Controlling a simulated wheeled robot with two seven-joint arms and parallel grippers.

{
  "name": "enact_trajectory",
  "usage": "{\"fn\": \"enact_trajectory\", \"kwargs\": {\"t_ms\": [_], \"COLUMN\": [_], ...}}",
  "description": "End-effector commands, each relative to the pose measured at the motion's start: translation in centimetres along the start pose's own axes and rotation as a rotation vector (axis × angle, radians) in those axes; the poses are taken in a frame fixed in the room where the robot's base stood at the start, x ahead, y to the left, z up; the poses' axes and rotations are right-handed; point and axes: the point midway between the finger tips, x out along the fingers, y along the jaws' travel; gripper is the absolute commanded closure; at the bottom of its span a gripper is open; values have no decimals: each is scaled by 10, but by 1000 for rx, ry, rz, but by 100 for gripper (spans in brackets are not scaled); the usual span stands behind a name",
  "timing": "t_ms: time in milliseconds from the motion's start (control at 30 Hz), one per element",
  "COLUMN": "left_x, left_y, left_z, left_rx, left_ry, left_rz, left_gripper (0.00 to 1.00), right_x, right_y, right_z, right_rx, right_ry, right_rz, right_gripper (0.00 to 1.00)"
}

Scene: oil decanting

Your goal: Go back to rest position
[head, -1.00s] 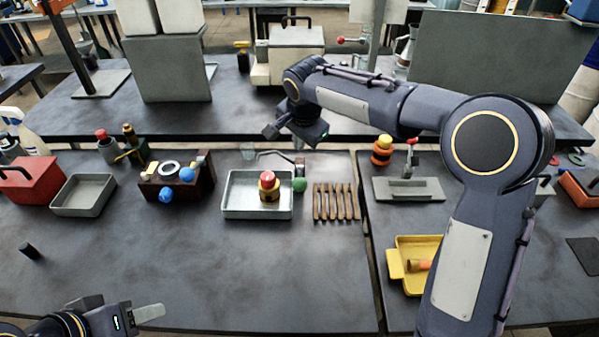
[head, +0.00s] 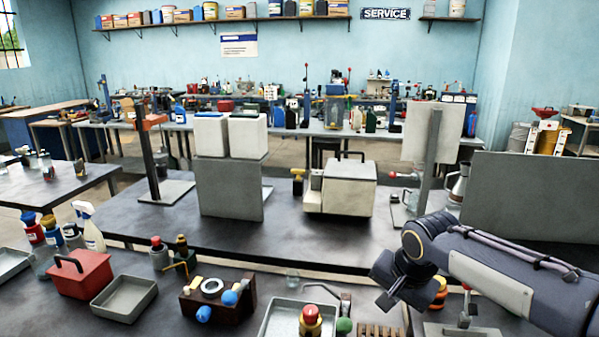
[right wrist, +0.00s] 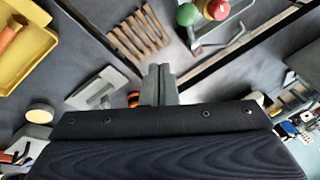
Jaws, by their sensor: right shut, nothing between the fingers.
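My right gripper (head: 388,288) is in the lower right of the head view, with its arm coming in from the right. It hangs over the front edge of the back table, just left of the orange and yellow stacked piece (head: 440,291). In the right wrist view its two grey fingers (right wrist: 161,80) lie together, shut, with nothing between them. My left gripper is outside these views.
Below lie a metal tray (head: 270,325) with a red-topped jar (head: 310,321), a wooden slatted rack (right wrist: 140,35) and a grey plate with a handle (right wrist: 98,90). A grey upright panel (head: 540,195) stands behind the right arm. A red toolbox (head: 80,275) is far left.

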Motion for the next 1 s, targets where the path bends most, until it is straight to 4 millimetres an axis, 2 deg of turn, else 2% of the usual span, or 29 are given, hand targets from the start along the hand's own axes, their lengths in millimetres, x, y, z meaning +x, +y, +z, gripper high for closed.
{"fn": "enact_trajectory", "kwargs": {"t_ms": [33,200,300,400,500,633,767,1000], "left_x": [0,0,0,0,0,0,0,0], "left_y": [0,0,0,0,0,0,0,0], "left_z": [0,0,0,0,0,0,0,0], "left_rx": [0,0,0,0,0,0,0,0], "left_ry": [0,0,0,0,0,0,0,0], "left_rz": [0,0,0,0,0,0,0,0], "left_gripper": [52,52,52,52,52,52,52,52], "right_x": [-15,-42,-49,-50,-46,-41,-38,-38], "right_y": [25,91,124,149,165,175,178,178], "right_z": [10,56,89,122,150,172,181,181], "right_rx": [-36,-185,-267,-345,-406,-461,-484,-487], "right_ry": [-5,-23,-20,-8,8,27,35,34], "right_rz": [-19,-91,-142,-193,-235,-271,-284,-285], "right_gripper": [100,100,100,100,100,100,100,100]}}
